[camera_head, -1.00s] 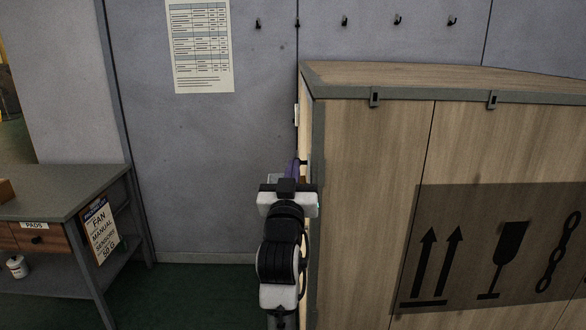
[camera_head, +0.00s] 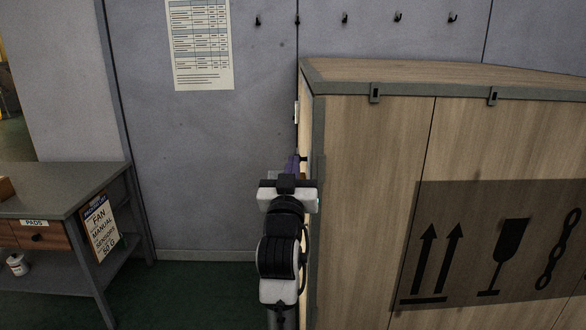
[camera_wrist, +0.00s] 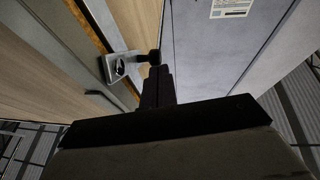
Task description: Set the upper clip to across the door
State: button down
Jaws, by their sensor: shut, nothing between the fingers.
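In the wrist view, a grey metal clip (camera_wrist: 122,67) with a round pivot sits on the edge of the wooden cabinet. A short arm with a black knob (camera_wrist: 152,57) sticks out from it to the right. My gripper (camera_wrist: 157,70) is shut and empty, its fingertips right by the knob; I cannot tell whether they touch it. In the head view my gripper (camera_head: 291,168) is at the left side of the cabinet (camera_head: 365,180), mostly hidden behind my wrist. The clip's body cannot be made out there.
The cabinet's grey-edged front corner stands close to the right of my arm. A grey bench (camera_head: 70,190) with a drawer and a hanging sign (camera_head: 99,228) is at the left. Hooks (camera_head: 344,21) and a paper chart (camera_head: 200,45) are on the wall. Floor between bench and cabinet is clear.

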jog(key=shift+w+f+b, duration=0.2)
jog(key=shift+w+b, duration=0.25)
jog(key=shift+b, duration=0.05)
jog(key=shift+w+f+b, duration=0.2)
jog(key=shift+w+b, duration=0.25)
jog(key=shift+r, duration=0.1)
dwell(1.5)
